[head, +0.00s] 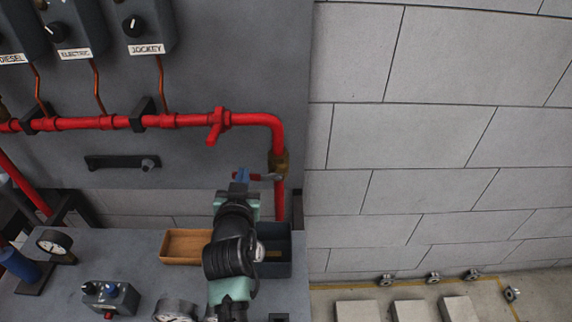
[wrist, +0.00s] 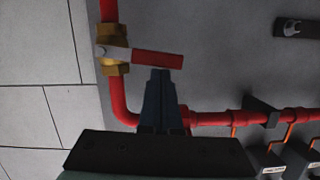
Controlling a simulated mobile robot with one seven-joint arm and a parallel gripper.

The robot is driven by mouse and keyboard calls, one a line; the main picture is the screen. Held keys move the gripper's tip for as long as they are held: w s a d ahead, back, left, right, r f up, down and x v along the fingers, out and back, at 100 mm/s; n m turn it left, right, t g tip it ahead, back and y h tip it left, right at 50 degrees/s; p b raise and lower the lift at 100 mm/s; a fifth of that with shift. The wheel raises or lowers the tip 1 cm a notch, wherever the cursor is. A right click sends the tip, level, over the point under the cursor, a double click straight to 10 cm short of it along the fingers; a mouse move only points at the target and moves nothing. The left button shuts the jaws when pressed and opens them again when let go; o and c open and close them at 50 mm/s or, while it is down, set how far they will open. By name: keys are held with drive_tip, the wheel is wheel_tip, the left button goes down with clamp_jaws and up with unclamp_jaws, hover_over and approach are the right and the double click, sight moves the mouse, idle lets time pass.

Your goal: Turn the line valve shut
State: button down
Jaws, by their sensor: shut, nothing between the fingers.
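The line valve (head: 279,162) has a brass body on the vertical red pipe at the panel's right edge. In the wrist view the brass body (wrist: 115,68) shows at upper left. Its lever (wrist: 157,59) has a red grip and lies across the pipe, pointing right in the wrist view and left in the head view. My gripper (wrist: 161,72) is shut and empty. Its tips are at the lever's grip, close to the free end; I cannot tell whether they touch. In the head view my gripper (head: 242,175) hides part of the lever.
A red pipe (head: 90,123) runs along the panel, with a red fitting (head: 216,122) left of the bend. A black bar handle (head: 122,162) is below it. An orange tray (head: 185,245), a dark bin (head: 277,265) and gauges (head: 54,242) occupy the bench below.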

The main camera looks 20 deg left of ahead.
drive_tip(key=shift+a+f, duration=0.1)
drive_tip(key=shift+f, duration=0.35)
idle(0.4)
drive_tip(key=s+d+r+p, duration=0.1)
drive_tip(key=s+d+r, duration=0.2)
drive_tip(key=s+r, duration=0.3)
drive_tip(key=s, duration=0.3)
drive_tip(key=shift+s+r+p, duration=0.15)
drive_tip(key=shift+r+p, duration=0.05)
drive_tip(key=shift+p, duration=0.2)
